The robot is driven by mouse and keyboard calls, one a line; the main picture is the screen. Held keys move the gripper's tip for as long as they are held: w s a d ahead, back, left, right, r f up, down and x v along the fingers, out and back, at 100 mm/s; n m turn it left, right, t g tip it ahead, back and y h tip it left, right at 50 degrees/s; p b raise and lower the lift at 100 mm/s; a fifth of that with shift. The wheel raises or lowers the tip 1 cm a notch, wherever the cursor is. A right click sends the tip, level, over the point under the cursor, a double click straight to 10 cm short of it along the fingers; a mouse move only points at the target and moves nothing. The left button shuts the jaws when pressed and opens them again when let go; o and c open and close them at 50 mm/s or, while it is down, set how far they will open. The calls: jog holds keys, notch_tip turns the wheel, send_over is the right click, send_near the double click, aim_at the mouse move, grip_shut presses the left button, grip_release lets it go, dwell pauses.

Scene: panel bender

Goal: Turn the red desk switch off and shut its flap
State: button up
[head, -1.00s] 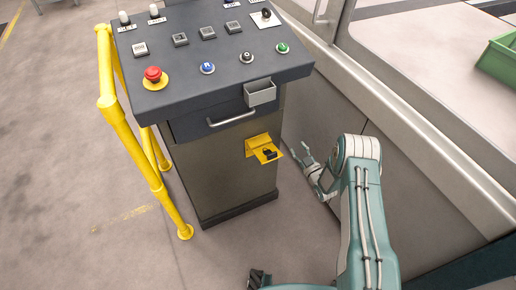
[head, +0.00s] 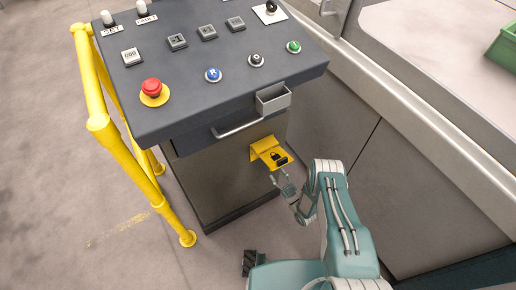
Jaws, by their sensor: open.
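A yellow flap (head: 268,151) with a black padlock shape on it juts out from the front of the grey control desk (head: 215,185), below the drawer handle. I cannot see a red switch by the flap; what lies under or behind it is hidden. A red mushroom button (head: 151,87) on a yellow base sits on the desk's top panel. My gripper (head: 281,180) is open, just below the flap's front edge. It looks empty, and I cannot tell whether it touches the flap.
A yellow guard rail (head: 118,150) stands along the desk's left side. A small grey open box (head: 273,98) is fixed on the desk front above the flap. The large machine's grey panels (head: 425,185) stand to the right.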

jog(key=x, duration=1)
jog(key=shift+w+r, duration=0.1)
jog(key=shift+r, duration=0.15)
jog(key=shift+d, duration=0.35)
jog(key=shift+a, duration=0.1)
grip_shut()
jog(key=shift+a, duration=0.15)
